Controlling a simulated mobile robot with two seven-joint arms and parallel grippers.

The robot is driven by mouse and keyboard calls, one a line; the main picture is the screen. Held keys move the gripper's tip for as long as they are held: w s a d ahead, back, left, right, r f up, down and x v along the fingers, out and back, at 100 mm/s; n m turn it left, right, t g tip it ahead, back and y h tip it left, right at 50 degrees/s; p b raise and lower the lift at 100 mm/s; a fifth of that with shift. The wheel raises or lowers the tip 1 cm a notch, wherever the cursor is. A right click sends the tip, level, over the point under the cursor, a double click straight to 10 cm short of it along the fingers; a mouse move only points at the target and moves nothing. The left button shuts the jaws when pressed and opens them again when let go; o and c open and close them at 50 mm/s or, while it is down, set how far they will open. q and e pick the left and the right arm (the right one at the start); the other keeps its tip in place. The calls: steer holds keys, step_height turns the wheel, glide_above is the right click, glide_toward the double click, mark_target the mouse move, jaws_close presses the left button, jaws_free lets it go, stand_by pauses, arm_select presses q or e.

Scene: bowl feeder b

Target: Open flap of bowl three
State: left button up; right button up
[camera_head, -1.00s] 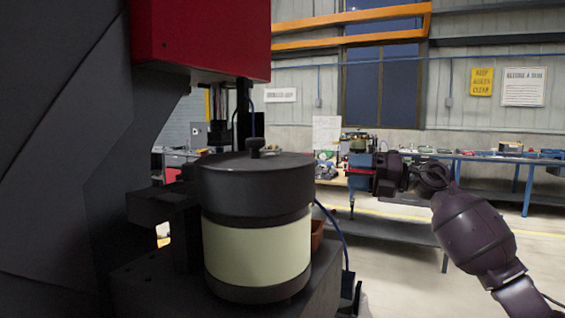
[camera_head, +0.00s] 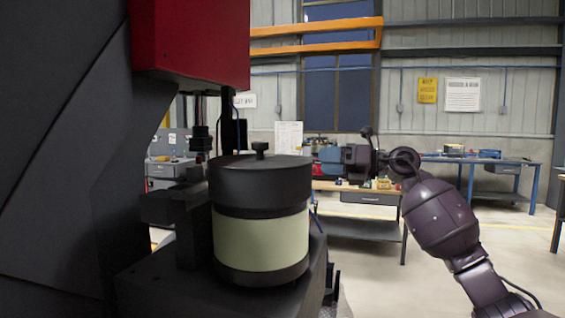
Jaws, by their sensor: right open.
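A round bowl feeder (camera_head: 261,240) stands close in front of me, left of centre. It has a dark lid with a small knob on top (camera_head: 260,149) and a cream band around its middle. No number and no clear flap show on it. My right gripper (camera_head: 342,159) is on my arm from the right, just right of the bowl's lid at about its height in the picture. It is open, small and dark, apart from the bowl with a visible gap. My left gripper is out of view.
A large dark machine body with a red housing (camera_head: 190,45) fills the left and overhangs the bowl. The bowl stands on a dark base (camera_head: 150,284). A workbench (camera_head: 372,213) stands behind my right arm.

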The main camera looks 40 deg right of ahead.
steer(key=shift+b+x, duration=0.4)
steer(key=shift+x, duration=4.9)
steer(key=shift+d, duration=0.1)
steer(key=shift+f, duration=0.1)
steer(key=shift+c, duration=0.3)
